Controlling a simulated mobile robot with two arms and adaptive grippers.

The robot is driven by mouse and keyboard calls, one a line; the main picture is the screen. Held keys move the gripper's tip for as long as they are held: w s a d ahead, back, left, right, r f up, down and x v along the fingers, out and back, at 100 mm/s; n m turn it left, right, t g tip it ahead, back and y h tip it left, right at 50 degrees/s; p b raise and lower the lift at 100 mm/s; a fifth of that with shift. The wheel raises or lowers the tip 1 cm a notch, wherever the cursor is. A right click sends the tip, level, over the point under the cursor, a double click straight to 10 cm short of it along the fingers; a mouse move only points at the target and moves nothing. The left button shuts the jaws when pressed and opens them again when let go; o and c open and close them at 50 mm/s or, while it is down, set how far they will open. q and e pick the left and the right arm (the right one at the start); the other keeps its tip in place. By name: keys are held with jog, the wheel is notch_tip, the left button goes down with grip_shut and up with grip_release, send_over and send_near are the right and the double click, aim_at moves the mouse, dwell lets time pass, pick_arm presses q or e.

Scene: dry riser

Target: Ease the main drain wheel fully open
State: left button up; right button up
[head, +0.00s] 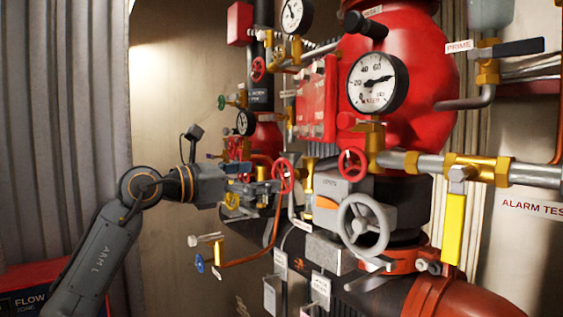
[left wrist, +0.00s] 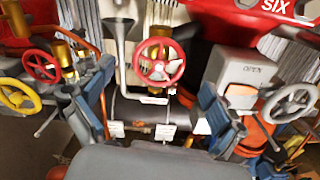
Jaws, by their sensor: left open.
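Several handwheels show, and no label that I can read names the main drain, so I cannot tell which is its wheel. A red handwheel (head: 282,176) is close to my left gripper (head: 258,192) in the head view. In the left wrist view a red handwheel (left wrist: 158,60) is ahead, centred between the spread fingers of the left gripper (left wrist: 155,115). The fingers are open and empty; I see no contact with the wheel. A larger grey handwheel (head: 365,225) is to the right, on a box marked OPEN (left wrist: 245,75). My right gripper is not in view.
A yellow handwheel (left wrist: 18,97) and another red wheel (left wrist: 40,66) crowd the left finger's side. A grey funnel (left wrist: 116,25) stands beside the central wheel. A yellow lever (head: 453,228) and pressure gauge (head: 377,82) are further right. Ribbed curtain (head: 65,130) hangs at left.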

aim_at(280, 173)
pick_arm(q)
jog(key=p+x, duration=0.2)
jog(key=x, duration=0.2)
jog(key=shift+d+r, duration=0.2)
jog(key=shift+d, duration=0.05)
jog(key=shift+w+d+f, duration=0.2)
jog(key=shift+w+d, duration=0.25)
jog(key=c, duration=1.2)
